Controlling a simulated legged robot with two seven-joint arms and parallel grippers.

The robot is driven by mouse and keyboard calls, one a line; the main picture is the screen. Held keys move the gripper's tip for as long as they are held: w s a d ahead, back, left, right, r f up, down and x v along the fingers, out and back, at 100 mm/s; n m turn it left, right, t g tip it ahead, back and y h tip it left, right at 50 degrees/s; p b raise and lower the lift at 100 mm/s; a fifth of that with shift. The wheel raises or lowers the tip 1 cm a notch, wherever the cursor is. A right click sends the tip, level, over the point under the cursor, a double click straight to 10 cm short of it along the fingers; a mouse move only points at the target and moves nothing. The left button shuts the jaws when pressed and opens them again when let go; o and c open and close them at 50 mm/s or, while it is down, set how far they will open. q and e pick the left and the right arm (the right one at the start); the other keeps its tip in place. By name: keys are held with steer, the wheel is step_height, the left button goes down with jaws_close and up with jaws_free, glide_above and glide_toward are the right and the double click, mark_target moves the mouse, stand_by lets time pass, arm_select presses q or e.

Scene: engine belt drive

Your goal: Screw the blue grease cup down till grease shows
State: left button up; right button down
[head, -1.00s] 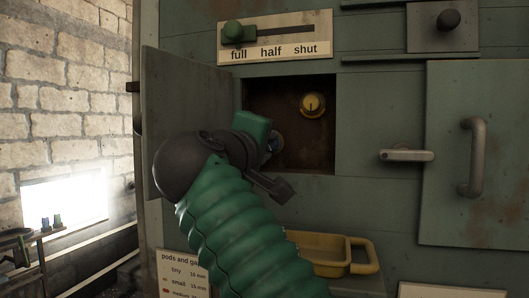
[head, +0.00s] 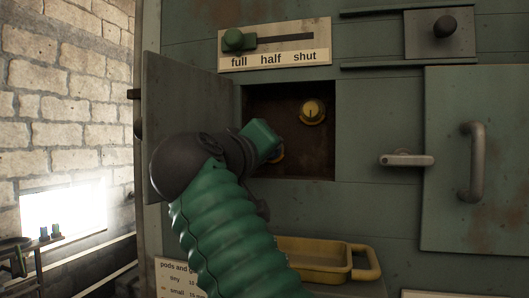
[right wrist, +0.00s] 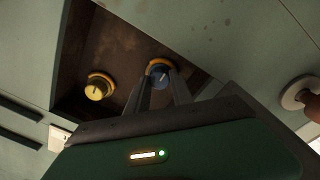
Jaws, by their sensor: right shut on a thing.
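The blue grease cup (right wrist: 159,74) sits in the dark recess in the right wrist view, with an orange-yellow ring (right wrist: 161,62) round its base. My right gripper (right wrist: 160,86) is shut on the cup, one finger on each side. In the head view my right gripper (head: 270,146) reaches into the recess from the lower left and hides the blue cup. Only a bit of the orange ring shows below it there. I cannot tell whether the ring is grease or a collar. My left gripper is not in view.
A yellow cup (head: 312,111) sits beside the blue one in the recess (head: 322,160). The recess door (head: 185,100) stands open on the left. A lever slide (head: 280,38) is above, a yellow tray (head: 310,275) below, and a handled door (head: 510,150) to the right.

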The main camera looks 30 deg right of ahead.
steer(key=shift+w+f, duration=0.15)
steer(key=shift+f, duration=0.15)
steer(key=c, duration=1.4)
jaws_free()
steer(key=shift+o, duration=1.3)
steer(key=shift+r, duration=0.1)
steer(key=shift+d, duration=0.1)
steer(key=b+v, duration=0.2)
steer(key=v, duration=1.5)
steer(key=shift+w+b, duration=0.2)
steer(key=shift+b, duration=0.1)
